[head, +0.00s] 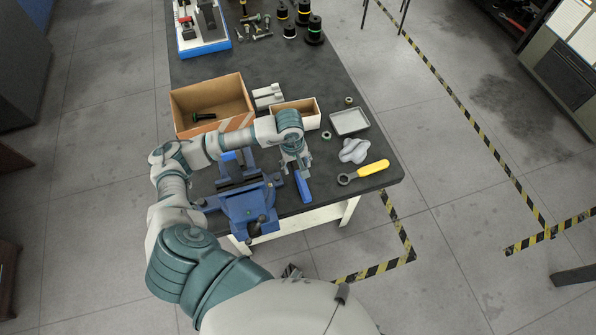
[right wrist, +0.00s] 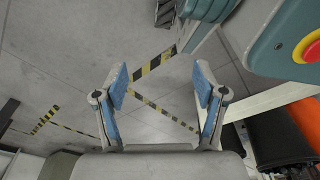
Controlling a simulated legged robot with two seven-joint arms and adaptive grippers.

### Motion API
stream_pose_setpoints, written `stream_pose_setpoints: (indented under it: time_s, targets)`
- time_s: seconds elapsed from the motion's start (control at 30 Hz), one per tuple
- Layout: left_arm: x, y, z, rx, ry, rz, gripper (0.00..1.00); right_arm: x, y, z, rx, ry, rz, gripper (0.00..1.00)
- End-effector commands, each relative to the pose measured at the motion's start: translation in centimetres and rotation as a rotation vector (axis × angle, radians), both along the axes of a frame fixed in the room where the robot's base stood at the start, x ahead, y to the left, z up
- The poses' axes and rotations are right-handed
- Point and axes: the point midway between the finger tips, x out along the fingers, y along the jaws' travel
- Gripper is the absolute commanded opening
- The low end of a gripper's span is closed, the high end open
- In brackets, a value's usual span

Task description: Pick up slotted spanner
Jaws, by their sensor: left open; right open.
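The slotted spanner (head: 372,169) has a yellow handle and a dark grey ring-like head. It lies flat near the front right corner of the dark table, its head towards the left. My left gripper (head: 299,181) is above the table's front edge, to the left of the spanner and apart from it. It is open and its visible blue finger points down towards the front edge. My right gripper (right wrist: 160,86) is open and empty in the right wrist view, with floor and striped tape behind its fingers. The spanner is not visible in that view.
A blue vise (head: 248,205) stands at the front edge, left of my left gripper. A grey lobed object (head: 353,150) lies just behind the spanner. A shallow grey tray (head: 349,121), a small box (head: 309,119) and a larger cardboard box (head: 184,101) sit farther back.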

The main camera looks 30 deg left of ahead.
Motion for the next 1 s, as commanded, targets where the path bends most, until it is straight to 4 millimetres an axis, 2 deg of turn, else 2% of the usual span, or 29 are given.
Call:
stream_pose_setpoints:
  time_s: [0.37,0.63,0.67,0.9,1.0]
  targets:
    - [0.4,-0.3,-4.8,0.001,0.002,0.000,0.62,-0.9,-0.2,-0.6,-0.002,0.008,0.001,0.71]
    - [0.5,-0.4,-5.3,0.001,-0.001,-0.001,0.62,-0.8,-0.1,-0.5,-0.001,0.007,0.002,0.71]
    - [0.5,-0.4,-5.3,0.001,-0.001,-0.001,0.60,-0.7,-0.1,-0.5,0.000,0.006,0.002,0.71]
    - [0.5,-0.3,-5.3,0.001,-0.001,0.000,0.00,-0.4,0.0,-0.3,0.001,-0.001,0.002,0.71]
    - [0.5,-0.3,-5.3,0.001,-0.001,0.000,0.00,-0.4,0.0,-0.3,0.001,-0.001,0.002,0.71]
